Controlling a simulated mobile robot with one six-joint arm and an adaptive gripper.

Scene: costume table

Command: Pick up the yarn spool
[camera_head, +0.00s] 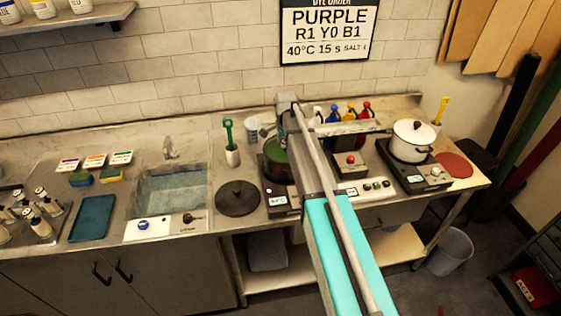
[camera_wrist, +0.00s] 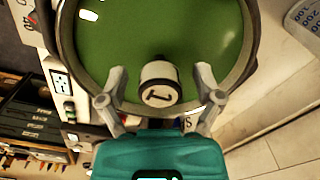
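A pale spool-like piece (camera_wrist: 158,84), its end marked with a dark "1", shows in the wrist view against the green liquid of a pot (camera_wrist: 247,60); I take it for the yarn spool. My gripper (camera_wrist: 160,82) is open, with one finger on each side of it and a visible gap at both sides. I cannot tell how deep the fingers reach around it. In the head view the pot (camera_head: 272,170) with green liquid stands on a burner, partly hidden by my arm. The spool and my fingertips are not clearly visible there.
A dark lid (camera_head: 237,198) lies left of the pot, beside the sink (camera_head: 170,190). A cup with a green-handled tool (camera_head: 231,150) stands behind the lid. Coloured bottles (camera_head: 350,112) stand at the back, and a white lidded pot (camera_head: 411,142) is on the right burner.

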